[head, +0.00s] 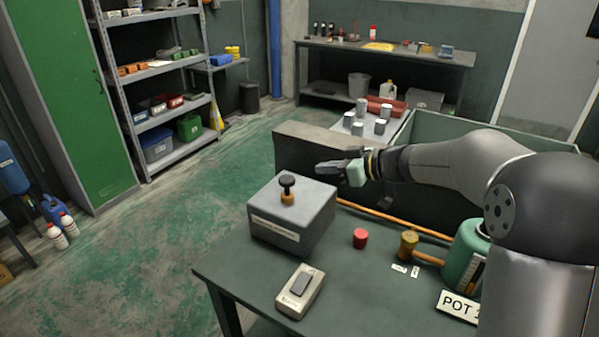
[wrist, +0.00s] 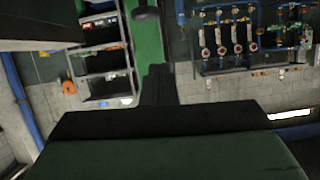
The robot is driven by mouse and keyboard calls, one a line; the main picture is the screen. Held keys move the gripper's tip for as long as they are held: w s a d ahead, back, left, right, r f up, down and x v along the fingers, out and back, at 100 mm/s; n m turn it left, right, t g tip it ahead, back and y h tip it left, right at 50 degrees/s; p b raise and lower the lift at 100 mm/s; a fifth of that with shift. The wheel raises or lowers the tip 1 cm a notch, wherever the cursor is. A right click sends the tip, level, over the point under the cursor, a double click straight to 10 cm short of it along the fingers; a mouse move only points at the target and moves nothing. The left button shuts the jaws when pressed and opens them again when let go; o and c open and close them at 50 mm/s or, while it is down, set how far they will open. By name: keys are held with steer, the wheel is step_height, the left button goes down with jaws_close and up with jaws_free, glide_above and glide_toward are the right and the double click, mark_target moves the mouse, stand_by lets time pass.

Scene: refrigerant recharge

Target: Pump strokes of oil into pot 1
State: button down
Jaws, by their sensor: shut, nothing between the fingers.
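A grey box (head: 290,220) with a front label too small to read stands on the dark bench. A black knob (head: 287,181) on a short stem over a brass collar (head: 288,198) rises from its top; it looks like the oil pump. The green pot (head: 465,255) is at the right, partly hidden by my arm, behind a "POT 1" sign (head: 458,306). My gripper (head: 322,168) is shut and empty, pointing left, a little right of the knob and apparently apart from it. Neither pump nor pot shows in the wrist view.
A pale switch-like box (head: 300,291) sits at the bench's front. A red cap (head: 360,238) and a brass fitting (head: 408,244) stand between pump and pot. An orange pipe (head: 375,212) runs behind them. A green-walled bin (head: 490,130) and grey canisters (head: 372,120) lie beyond.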

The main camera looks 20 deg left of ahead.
steer(key=shift+w+a+r+n+t+y, duration=0.15)
steer(key=shift+w+a+r+y, duration=0.05)
steer(key=shift+w, duration=0.25)
steer(key=shift+w+a+r+n+t+y, duration=0.15)
steer(key=shift+w+y, duration=0.05)
steer(key=shift+w, duration=0.25)
steer(key=p, duration=0.4)
glide_above(293, 181)
step_height(293, 181, down, 3)
steer(key=shift+r, duration=0.2)
step_height(293, 181, down, 3)
steer(key=shift+f+p, duration=0.2)
steer(key=shift+p, duration=0.3)
steer(key=shift+f, duration=0.5)
steer(key=shift+f, duration=0.15)
